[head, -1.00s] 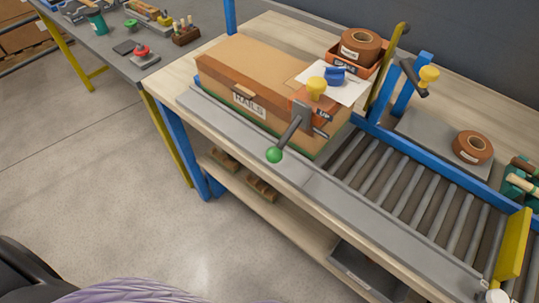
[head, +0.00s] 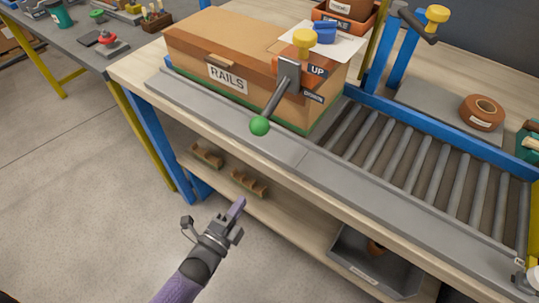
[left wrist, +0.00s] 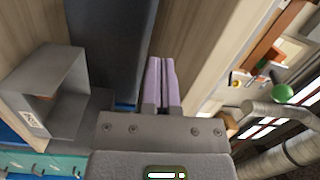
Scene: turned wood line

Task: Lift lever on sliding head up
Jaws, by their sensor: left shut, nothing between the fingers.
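The lever (head: 274,99) is a grey bar with a green ball (head: 260,125) at its lower end. It slants down and left from the grey sliding head (head: 289,73), which has a yellow knob (head: 305,40) on top and an orange UP label (head: 317,71) beside it. The head sits at the right end of the cardboard RAILS box (head: 205,55). My left gripper (head: 238,207) is shut and empty, below and in front of the bench edge, clear of the lever. Its purple fingers (left wrist: 161,82) are together in the left wrist view, where a green ball (left wrist: 282,93) shows at right.
A roller conveyor (head: 400,145) runs to the right behind a grey rail (head: 340,175). The lower shelf (head: 290,215) holds wooden blocks (head: 248,184) and a grey bin (head: 375,262). Open floor is at left.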

